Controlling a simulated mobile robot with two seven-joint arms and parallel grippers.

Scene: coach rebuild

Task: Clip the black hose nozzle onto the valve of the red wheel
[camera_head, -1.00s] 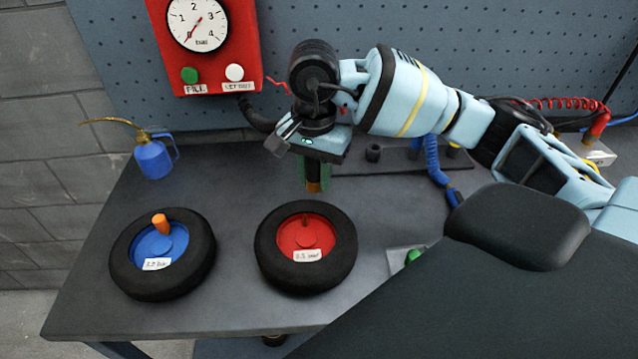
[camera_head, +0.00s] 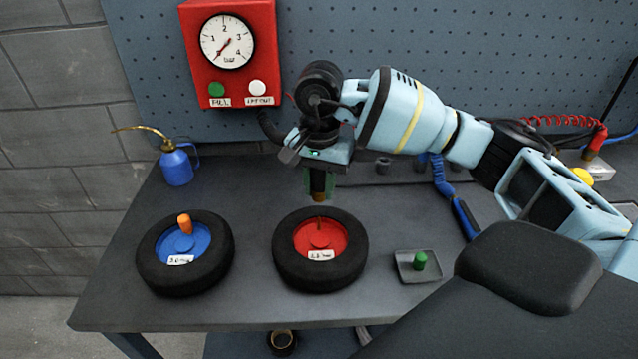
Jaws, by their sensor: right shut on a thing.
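The red wheel (camera_head: 341,240), a black tyre with a red hub, lies flat on the bench. Its thin bare valve (camera_head: 319,225) stands up from the hub. My right gripper (camera_head: 319,185) is above and behind the wheel, pointing down. It is shut on the black hose nozzle (camera_head: 319,196), which is mostly hidden by the fingers; a brownish tip shows below them. In the picture the tip is just above the valve, with a gap between them. My left gripper is not in view.
The blue wheel (camera_head: 204,243) with an orange cap (camera_head: 184,224) lies left. A tray (camera_head: 405,270) with a green cap (camera_head: 420,261) is right. A blue oil can (camera_head: 176,165) and red gauge box (camera_head: 255,75) are behind. Bare bench lies between the wheels.

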